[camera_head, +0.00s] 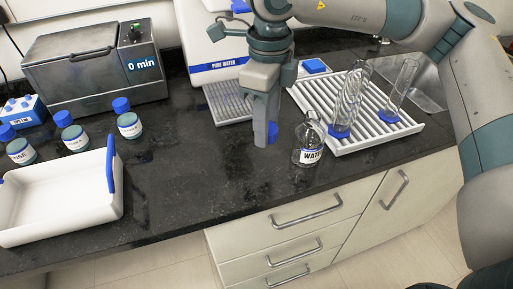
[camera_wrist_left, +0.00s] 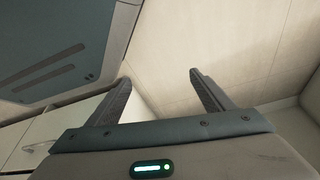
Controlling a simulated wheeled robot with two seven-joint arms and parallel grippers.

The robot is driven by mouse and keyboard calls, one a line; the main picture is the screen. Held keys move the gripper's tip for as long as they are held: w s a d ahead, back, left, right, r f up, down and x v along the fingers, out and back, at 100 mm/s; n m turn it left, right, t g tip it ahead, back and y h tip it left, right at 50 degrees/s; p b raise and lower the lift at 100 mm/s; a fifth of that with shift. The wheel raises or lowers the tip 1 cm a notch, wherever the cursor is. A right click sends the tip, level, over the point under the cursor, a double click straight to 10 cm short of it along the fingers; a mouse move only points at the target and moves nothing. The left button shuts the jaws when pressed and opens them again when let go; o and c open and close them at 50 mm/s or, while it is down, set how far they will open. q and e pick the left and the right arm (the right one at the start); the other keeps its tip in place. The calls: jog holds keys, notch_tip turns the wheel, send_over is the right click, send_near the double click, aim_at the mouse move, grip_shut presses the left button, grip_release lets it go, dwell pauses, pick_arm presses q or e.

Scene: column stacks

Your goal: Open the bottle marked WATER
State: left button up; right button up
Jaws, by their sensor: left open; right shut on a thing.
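The glass bottle marked WATER (camera_head: 311,156) stands upright on the dark counter near its front edge. No cap shows on its neck. My right gripper (camera_head: 266,140) is just left of the bottle, pointing down and apart from it. It is shut on a blue cap (camera_head: 272,132), mostly hidden by the fingers. My left gripper (camera_wrist_left: 159,78) shows only in the left wrist view, open and empty, with its fingers spread above pale floor and cabinet fronts.
A white drying rack (camera_head: 375,137) with several glass vessels stands right of the bottle. A white tray (camera_head: 60,198) with a blue handle lies at left, with several blue-capped bottles (camera_head: 130,125) behind it. The counter between tray and right gripper is clear.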

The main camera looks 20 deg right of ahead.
jog(key=shift+s+r, duration=0.1)
jog(key=shift+s, duration=0.05)
jog(key=p, duration=0.1)
send_over(266, 169)
notch_tip(266, 169, down, 6)
jog(key=shift+r, duration=0.25)
pick_arm(q)
jog(key=shift+w+d+r+t, duration=0.3)
jog(key=shift+w+d, duration=0.05)
jog(key=shift+d, duration=0.25)
pick_arm(e)
jog(key=shift+f, duration=0.4)
jog(key=shift+f+p, duration=0.45)
jog(key=shift+f, duration=1.45)
pick_arm(q)
jog(key=shift+w+d+r+t+h, duration=0.3)
jog(key=shift+w+t, duration=0.1)
jog(key=shift+w, duration=0.2)
